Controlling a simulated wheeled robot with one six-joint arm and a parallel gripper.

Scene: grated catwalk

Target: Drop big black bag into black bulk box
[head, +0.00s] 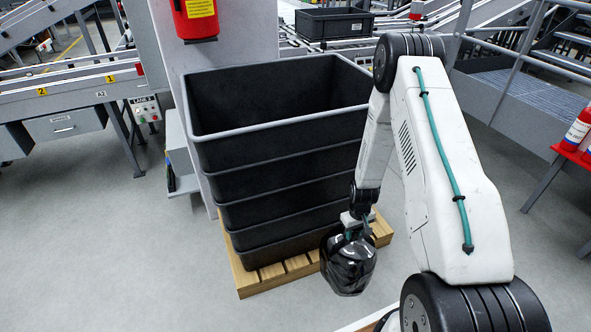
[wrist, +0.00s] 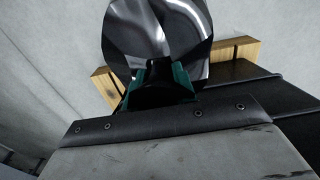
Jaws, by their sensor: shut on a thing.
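The big black bag (head: 348,262) is a shiny, bulging black sack. It hangs below my gripper (head: 352,228), which is shut on its top. In the wrist view the bag (wrist: 158,35) fills the top middle, and the teal fingers of my gripper (wrist: 162,88) close on it. The black bulk box (head: 228,176) is a tall, ribbed, open-topped black box, left of my gripper in the head view. Its inside looks empty as far as I see; its floor is hidden. The bag is beside the box's front right corner, well below its rim, outside it. I cannot tell whether they touch.
The box stands on a wooden pallet (head: 262,284). Conveyors (head: 70,82) lie left and behind. Red bottles (head: 577,130) stand at far right. The floor at front left is clear.

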